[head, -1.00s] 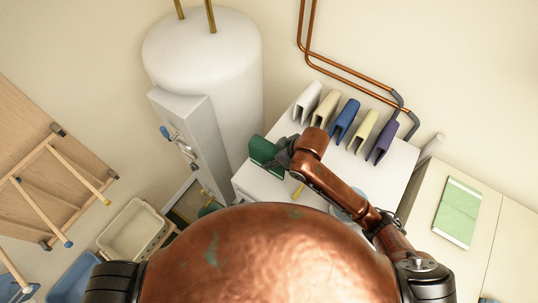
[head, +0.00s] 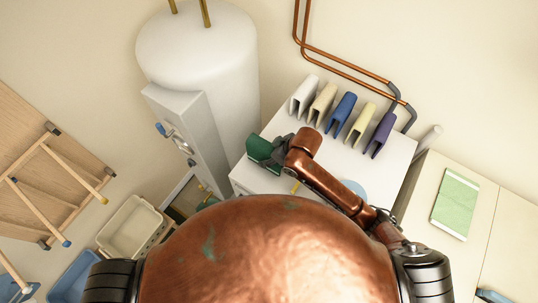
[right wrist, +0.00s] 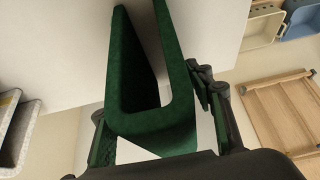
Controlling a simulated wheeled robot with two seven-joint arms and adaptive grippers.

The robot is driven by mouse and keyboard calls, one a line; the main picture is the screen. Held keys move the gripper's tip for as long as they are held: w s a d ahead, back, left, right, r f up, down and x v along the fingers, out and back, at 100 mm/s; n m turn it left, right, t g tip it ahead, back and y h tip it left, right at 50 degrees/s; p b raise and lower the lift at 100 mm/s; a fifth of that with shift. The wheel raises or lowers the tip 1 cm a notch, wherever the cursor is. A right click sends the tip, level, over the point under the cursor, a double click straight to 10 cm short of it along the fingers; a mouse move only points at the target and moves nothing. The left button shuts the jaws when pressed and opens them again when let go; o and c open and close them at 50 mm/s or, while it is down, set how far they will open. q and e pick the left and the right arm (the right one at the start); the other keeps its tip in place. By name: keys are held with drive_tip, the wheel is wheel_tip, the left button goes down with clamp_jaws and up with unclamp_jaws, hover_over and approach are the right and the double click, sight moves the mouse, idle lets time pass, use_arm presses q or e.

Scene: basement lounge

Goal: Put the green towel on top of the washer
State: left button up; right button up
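The green towel (head: 262,149) is a dark green folded piece at the left corner of the white washer (head: 345,163). My right gripper (head: 279,150) reaches it from the right, with fingers on both sides of it. In the right wrist view the towel (right wrist: 150,125) is a U-shaped fold, its bend near my palm and its legs pointing to the white surface. My right gripper (right wrist: 155,110) looks shut across its width. Whether the legs touch the top is hard to tell. My left gripper is out of view.
White, cream, blue (head: 341,115), yellow and purple (head: 380,135) folded pieces stand along the washer's back. A white tank (head: 200,70) rises at left. A counter with a light green book-like item (head: 455,203) is at right. Crates (head: 130,226) stand lower left.

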drive_tip(key=shift+o, duration=0.7)
drive_tip(key=shift+r, duration=0.2)
drive_tip(key=b+v, duration=0.1)
drive_tip(key=v, duration=1.1)
drive_tip(key=shift+b, duration=0.4)
